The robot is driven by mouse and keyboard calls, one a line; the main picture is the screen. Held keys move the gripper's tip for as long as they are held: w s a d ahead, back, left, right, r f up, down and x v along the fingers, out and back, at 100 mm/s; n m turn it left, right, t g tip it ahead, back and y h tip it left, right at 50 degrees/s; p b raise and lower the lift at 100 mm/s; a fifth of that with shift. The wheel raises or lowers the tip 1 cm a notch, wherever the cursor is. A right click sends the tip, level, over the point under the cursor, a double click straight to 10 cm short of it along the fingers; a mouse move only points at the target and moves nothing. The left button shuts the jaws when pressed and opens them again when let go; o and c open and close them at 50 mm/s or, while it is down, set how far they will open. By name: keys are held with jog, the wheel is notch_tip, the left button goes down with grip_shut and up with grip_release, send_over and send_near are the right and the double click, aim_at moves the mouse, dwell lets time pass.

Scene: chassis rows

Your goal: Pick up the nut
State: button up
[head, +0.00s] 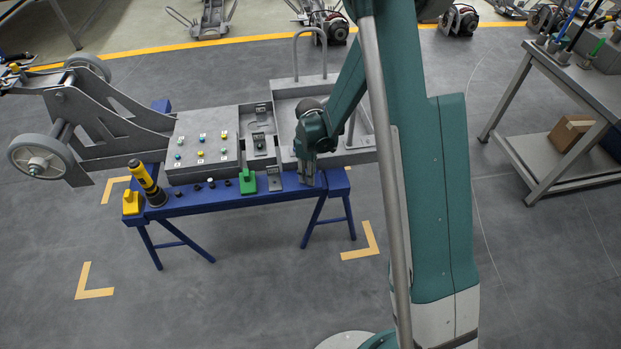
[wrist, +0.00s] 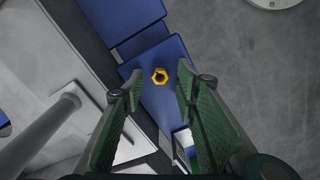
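A yellow hex nut (wrist: 160,76) lies flat on the blue bench top (wrist: 142,73) in the wrist view, near the bench's end. My gripper (wrist: 158,82) is open, with its two green-padded fingers apart and nothing between them. In the wrist view the nut shows in the gap just beyond the fingertips, not touched. In the head view my gripper (head: 307,178) hangs over the right part of the blue bench (head: 225,197). The nut cannot be made out in the head view, where my arm covers that area.
A grey chassis (head: 290,88) with wheels rests along the bench. A green block (head: 247,182), a yellow-and-black tool (head: 147,182) and a yellow block (head: 131,202) stand on the bench to the left. A grey side table (head: 555,150) is at right. The floor in front is clear.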

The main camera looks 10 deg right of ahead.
dwell(0.4)
jog(key=c, duration=0.8)
jog(key=shift+c, duration=0.2)
notch_tip(320, 180, up, 10)
jog(key=p, duration=0.2)
jog(key=shift+d, duration=0.1)
dwell(0.7)
